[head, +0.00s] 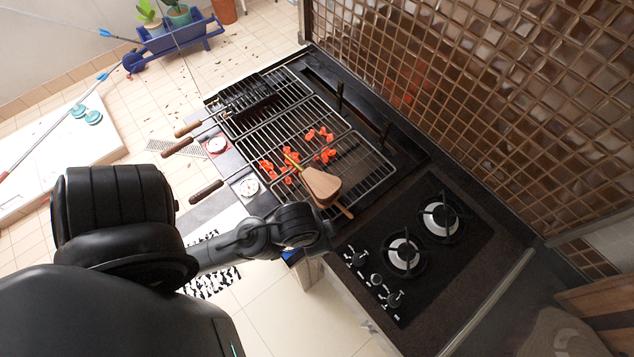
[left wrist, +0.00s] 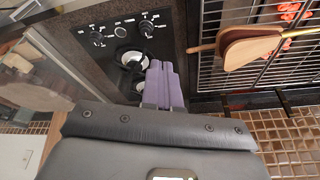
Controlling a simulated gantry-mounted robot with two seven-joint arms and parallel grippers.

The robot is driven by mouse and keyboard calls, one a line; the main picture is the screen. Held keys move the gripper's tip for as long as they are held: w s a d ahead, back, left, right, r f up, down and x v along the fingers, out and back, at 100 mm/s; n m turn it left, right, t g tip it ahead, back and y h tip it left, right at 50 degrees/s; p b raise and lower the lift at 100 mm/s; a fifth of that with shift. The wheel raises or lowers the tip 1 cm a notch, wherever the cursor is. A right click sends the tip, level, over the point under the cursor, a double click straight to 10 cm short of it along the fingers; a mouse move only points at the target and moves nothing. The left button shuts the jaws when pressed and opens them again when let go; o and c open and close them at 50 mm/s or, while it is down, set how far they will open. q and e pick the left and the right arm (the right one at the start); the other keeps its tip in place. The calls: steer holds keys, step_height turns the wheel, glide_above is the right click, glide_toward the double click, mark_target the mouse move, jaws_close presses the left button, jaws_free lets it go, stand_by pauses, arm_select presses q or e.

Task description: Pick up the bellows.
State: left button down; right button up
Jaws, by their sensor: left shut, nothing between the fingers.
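The bellows (head: 321,186) lies on the grill grate. It has tan wooden boards, two short handles toward the front right and a yellowish nozzle toward the red coals. It also shows in the left wrist view (left wrist: 250,50), at the upper right, with its handles pointing left. My left gripper (left wrist: 165,84) shows there as purple fingers, shut and empty. The fingers are apart from the bellows, to the left of its handles and over the edge by the gas hob. In the head view my left wrist hides the fingers. My right gripper is not in view.
The grill grate (head: 352,200) carries red coals (head: 327,154) and several long-handled tools (head: 207,192). A black gas hob (head: 424,240) is set in the counter beside it. A brown tiled wall (head: 480,90) rises behind. A blue wheelbarrow (head: 180,38) stands at the back.

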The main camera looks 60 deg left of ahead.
arm_select(q)
steer(key=c, duration=1.1)
jaws_free()
